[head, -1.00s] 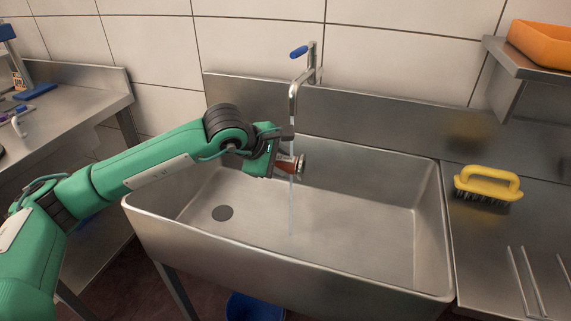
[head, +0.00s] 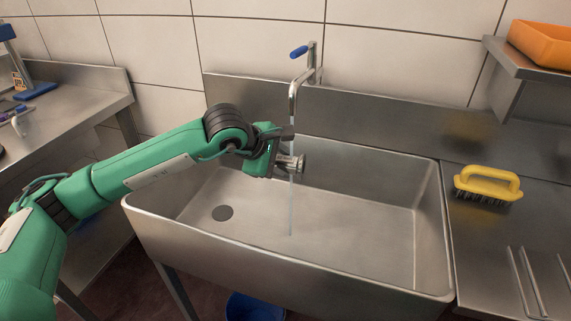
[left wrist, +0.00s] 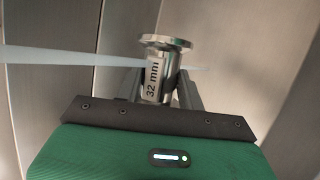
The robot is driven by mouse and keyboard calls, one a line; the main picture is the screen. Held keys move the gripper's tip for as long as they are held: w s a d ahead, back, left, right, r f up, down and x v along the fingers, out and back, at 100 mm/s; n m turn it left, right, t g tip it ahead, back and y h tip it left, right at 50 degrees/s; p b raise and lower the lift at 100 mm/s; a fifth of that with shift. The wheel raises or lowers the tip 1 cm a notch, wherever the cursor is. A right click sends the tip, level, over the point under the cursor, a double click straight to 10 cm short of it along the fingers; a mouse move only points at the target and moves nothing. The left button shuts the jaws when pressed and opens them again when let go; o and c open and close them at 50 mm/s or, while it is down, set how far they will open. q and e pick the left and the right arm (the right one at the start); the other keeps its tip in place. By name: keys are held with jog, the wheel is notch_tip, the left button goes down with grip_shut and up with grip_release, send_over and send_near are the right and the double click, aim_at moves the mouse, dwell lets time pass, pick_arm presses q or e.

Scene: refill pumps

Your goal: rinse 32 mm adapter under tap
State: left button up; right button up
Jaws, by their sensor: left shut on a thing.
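My left gripper (head: 284,152) is over the sink and shut on the 32 mm adapter (head: 298,164). The adapter is a short silver metal tube with a wide flange, and it looks clean and shiny. In the left wrist view the adapter (left wrist: 167,45) stands between the fingers (left wrist: 167,88), with its "32 mm" label showing. The tap (head: 293,95) has a blue lever and is running. My right gripper is out of view.
A yellow brush (head: 487,185) lies on the counter to the right. An orange tray (head: 540,43) sits on the upper right shelf. A blue bucket (head: 254,307) is under the sink. A workbench (head: 85,98) is at left.

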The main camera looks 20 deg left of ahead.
pick_arm(q)
jog(key=shift+s+r, duration=0.1)
jog(key=s+r+b, duration=0.1)
jog(key=s+r, duration=0.3)
jog(key=s, duration=0.5)
jog(key=shift+s+a, duration=0.15)
jog(key=shift+s, duration=0.25)
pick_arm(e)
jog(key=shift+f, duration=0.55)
pick_arm(q)
jog(key=shift+f, duration=0.1)
